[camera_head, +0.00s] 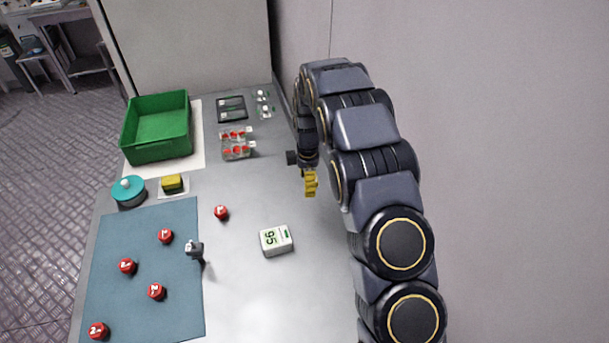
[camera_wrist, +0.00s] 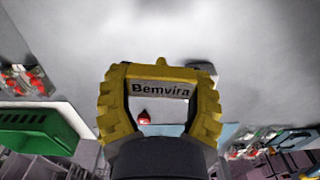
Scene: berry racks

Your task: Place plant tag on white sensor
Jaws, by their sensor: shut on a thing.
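My gripper (camera_head: 310,183) has yellow fingers and hangs above the right side of the grey bench, behind and to the right of a white block (camera_head: 276,240). The block lies flat with dark green digits on top and looks like the white sensor. In the wrist view my gripper (camera_wrist: 161,88) is shut on a pale strip printed "Bemvira" (camera_wrist: 160,89), which looks like the plant tag. The strip spans between the yellow fingers, apart from the white block. In the head view the strip cannot be made out.
A blue mat (camera_head: 145,215) with several red caps covers the front left. A small dark upright thing (camera_head: 195,249) stands at its right edge. A green crate (camera_head: 157,152), berry punnet (camera_head: 238,152), teal lidded pot (camera_head: 128,190) and yellow block (camera_head: 172,183) stand behind. Bench around the white block is clear.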

